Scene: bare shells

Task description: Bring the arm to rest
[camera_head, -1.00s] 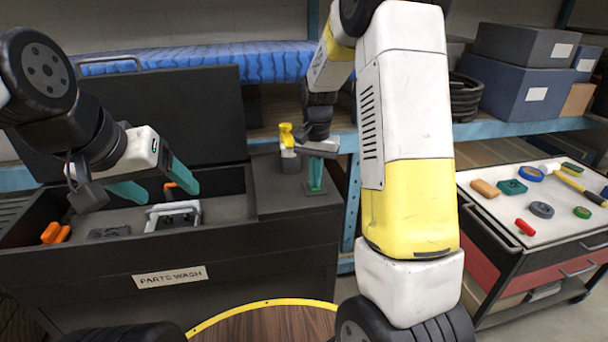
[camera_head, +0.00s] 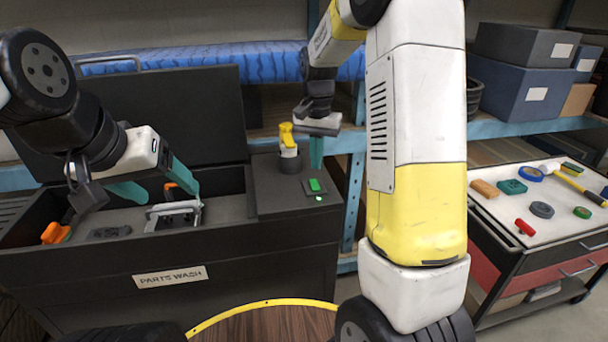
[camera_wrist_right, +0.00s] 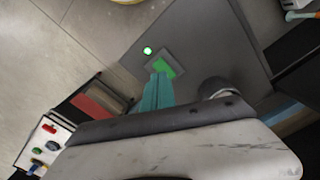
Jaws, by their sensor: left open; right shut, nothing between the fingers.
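My right gripper (camera_head: 316,152) is shut and empty, its teal fingers pointing down above the right-hand ledge of the parts washer (camera_head: 298,220). Its fingers (camera_wrist_right: 157,92) also show in the right wrist view, close to a green rocker switch (camera_wrist_right: 164,66). In the head view the switch (camera_head: 314,185) lies below the fingertips, apart from them. A small green light (camera_head: 319,198) glows beside it. My left gripper (camera_head: 160,187) is open over the washer basin, its teal fingers spread near a grey metal part with a handle (camera_head: 174,212).
The black lid (camera_head: 160,110) stands open behind the basin. An orange item (camera_head: 55,233) is in the basin. A tool cart (camera_head: 550,215) with several small parts stands at right.

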